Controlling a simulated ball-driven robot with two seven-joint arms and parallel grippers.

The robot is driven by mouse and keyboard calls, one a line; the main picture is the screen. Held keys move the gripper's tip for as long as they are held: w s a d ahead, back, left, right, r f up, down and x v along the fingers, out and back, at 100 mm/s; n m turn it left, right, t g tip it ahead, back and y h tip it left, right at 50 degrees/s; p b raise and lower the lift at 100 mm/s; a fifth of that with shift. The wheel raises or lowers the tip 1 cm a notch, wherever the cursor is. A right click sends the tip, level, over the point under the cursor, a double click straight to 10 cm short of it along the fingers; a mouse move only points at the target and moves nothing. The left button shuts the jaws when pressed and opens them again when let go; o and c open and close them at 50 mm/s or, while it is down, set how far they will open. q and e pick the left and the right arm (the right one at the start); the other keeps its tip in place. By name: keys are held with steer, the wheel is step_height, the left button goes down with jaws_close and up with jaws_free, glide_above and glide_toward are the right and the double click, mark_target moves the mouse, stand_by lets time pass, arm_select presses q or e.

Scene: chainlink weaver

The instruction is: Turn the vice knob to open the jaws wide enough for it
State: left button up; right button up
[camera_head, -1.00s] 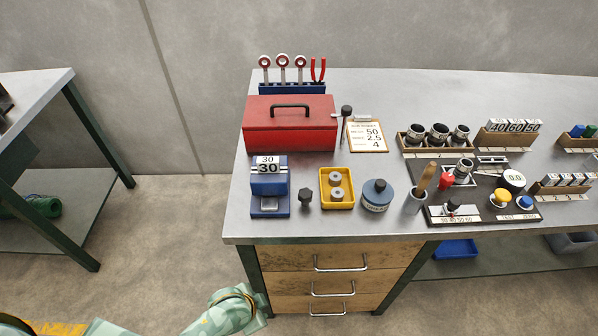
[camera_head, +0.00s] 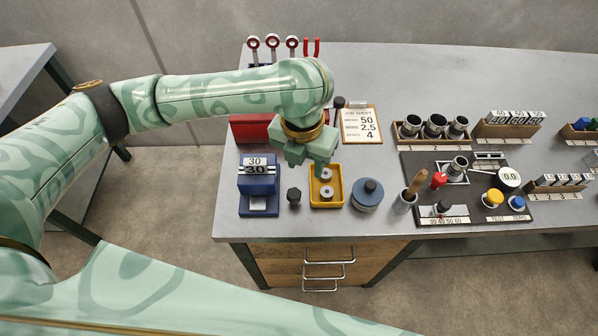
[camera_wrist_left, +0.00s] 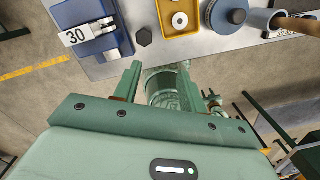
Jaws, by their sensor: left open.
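A blue vice-like device (camera_head: 258,182) with a label reading 30 stands at the left front of the bench. It also shows at the upper left of the left wrist view (camera_wrist_left: 95,37), with metal parts on it. A black faceted knob (camera_head: 294,195) sits just to its right and shows in the left wrist view (camera_wrist_left: 144,37). I cannot tell whether the two are joined. My left gripper (camera_head: 320,170) is over the yellow tray, right of the knob and apart from it. In the left wrist view its fingers (camera_wrist_left: 160,68) are spread and empty.
The yellow tray (camera_head: 340,204) holds two grey rings. A red toolbox (camera_head: 250,128) is partly hidden behind my arm. A dark board (camera_head: 415,168) carries several knobs.

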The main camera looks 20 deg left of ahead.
arm_select(q)
steer(key=a+r+m, duration=0.1)
steer(key=a, duration=0.1)
steer(key=b, duration=0.2)
glide_toward(293, 194)
steer(key=shift+y, duration=0.4)
steer(key=f+b, duration=0.2)
steer(key=f, duration=0.2)
steer(key=f+b, duration=0.2)
steer(key=f, duration=0.3)
steer(key=shift+w+d, duration=0.15)
steer(key=shift+d, duration=0.05)
steer(key=shift+c, duration=0.2)
steer(key=c, duration=0.7)
steer(key=shift+o, duration=0.2)
